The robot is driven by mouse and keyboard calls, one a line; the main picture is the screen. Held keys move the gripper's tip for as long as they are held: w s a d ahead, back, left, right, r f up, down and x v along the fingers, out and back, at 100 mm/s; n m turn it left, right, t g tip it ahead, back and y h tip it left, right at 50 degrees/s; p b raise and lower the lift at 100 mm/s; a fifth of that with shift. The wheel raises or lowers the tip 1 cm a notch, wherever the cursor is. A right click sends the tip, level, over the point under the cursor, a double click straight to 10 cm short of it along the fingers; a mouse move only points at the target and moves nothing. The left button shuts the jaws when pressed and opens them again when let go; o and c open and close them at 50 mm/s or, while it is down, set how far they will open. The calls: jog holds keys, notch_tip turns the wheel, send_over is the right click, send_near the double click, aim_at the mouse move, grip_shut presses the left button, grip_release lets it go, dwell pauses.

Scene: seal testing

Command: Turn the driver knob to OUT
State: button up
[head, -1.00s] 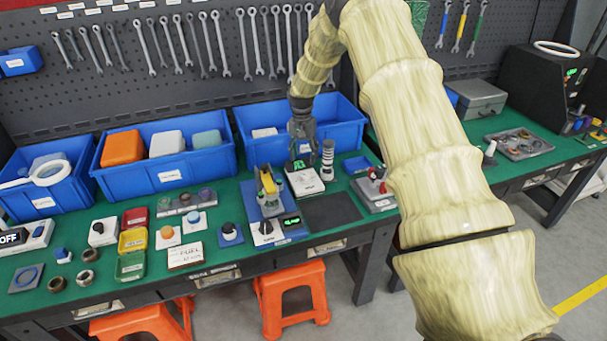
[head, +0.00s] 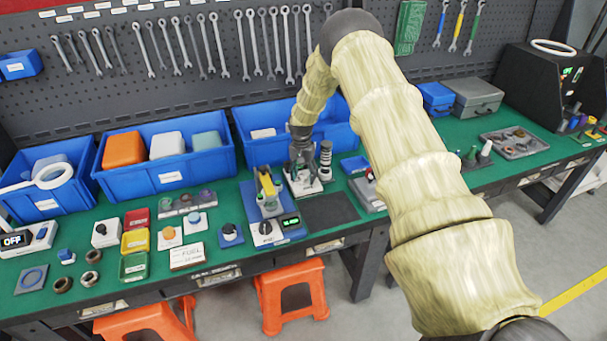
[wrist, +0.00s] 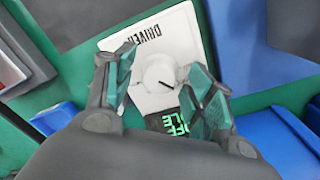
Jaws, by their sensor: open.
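The driver unit (wrist: 178,38) is a white panel marked DRIVER, with a round white knob (wrist: 160,73) on it. A short dark mark on the knob points right and slightly down in the wrist view.
A dark ribbed cylinder (head: 325,158) stands close right of my gripper. A blue-based device with a yellow part (head: 267,187) is close on the left. Large blue bins (head: 345,137) stand behind. A dark mat (head: 330,209) lies clear in front.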

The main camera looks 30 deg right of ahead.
jog(key=c, duration=1)
jog(key=shift+f, duration=0.1)
jog(key=n+b, duration=0.3)
jog(key=shift+f, duration=0.1)
jog(key=shift+s+n+b, duration=0.1)
jog(key=shift+n+b, duration=1.15)
jog(key=shift+n, duration=1.15)
jog(key=shift+d, duration=0.1)
